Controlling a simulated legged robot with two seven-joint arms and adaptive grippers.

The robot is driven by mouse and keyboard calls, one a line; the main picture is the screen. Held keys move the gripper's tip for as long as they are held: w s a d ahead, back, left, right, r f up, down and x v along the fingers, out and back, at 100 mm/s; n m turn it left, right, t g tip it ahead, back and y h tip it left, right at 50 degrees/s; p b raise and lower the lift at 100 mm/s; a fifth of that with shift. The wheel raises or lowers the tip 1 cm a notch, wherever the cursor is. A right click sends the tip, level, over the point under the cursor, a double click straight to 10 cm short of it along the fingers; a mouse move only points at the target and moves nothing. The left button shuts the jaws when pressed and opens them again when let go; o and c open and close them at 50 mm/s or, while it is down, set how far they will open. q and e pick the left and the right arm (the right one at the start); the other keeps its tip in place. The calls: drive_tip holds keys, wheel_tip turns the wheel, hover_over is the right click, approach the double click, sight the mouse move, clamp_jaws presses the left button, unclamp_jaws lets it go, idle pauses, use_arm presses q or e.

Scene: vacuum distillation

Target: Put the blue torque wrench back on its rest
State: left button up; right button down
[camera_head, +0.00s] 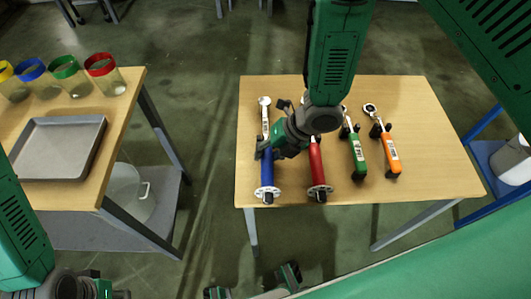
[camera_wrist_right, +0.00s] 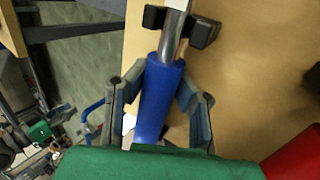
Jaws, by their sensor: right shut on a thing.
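The blue torque wrench (camera_head: 267,172) lies along the left part of the right-hand table, its silver ratchet head pointing to the far side. My right gripper (camera_head: 266,150) is shut on its blue handle. In the right wrist view, the blue handle (camera_wrist_right: 160,95) is between the two fingers (camera_wrist_right: 160,105). Its silver shaft reaches a black rest (camera_wrist_right: 203,32) with a block on each side; I cannot tell whether the shaft touches it.
A red torque wrench (camera_head: 316,165) lies just right of the blue one, partly hidden by my right arm. Green (camera_head: 358,152) and orange (camera_head: 390,152) wrenches lie further right. The table's right side (camera_head: 435,150) is clear. Another table holds a metal tray (camera_head: 60,147) and several jars.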

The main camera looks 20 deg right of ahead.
drive_tip(key=c, duration=1.3)
unclamp_jaws()
drive_tip(key=shift+s, duration=0.1)
drive_tip(key=v, duration=1.1)
drive_tip(key=shift+d+r, duration=0.3)
drive_tip(key=shift+r, duration=0.05)
